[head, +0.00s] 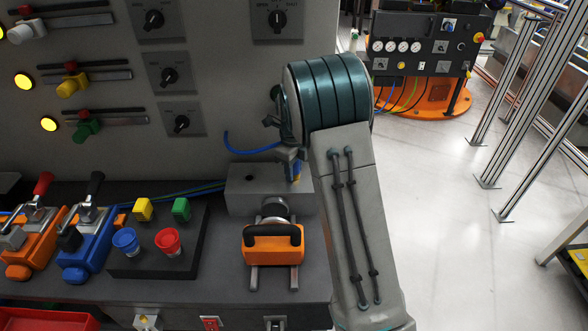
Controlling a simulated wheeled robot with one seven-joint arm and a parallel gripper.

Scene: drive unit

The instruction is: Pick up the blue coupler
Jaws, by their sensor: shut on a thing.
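The blue coupler (296,171) shows as a small blue piece below my gripper (290,158), at the left side of my arm's thick wrist. My gripper is shut on it and holds it beside the right end of a grey block with a round hole. The wrist and forearm hide much of the gripper, and only a small part of the coupler shows. A blue cable (250,151) curves out to the left from behind the gripper.
The grey block (240,198) stands behind an orange clamp with a black handle (272,243). A panel with knobs and sliders rises behind. Floor at right is open.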

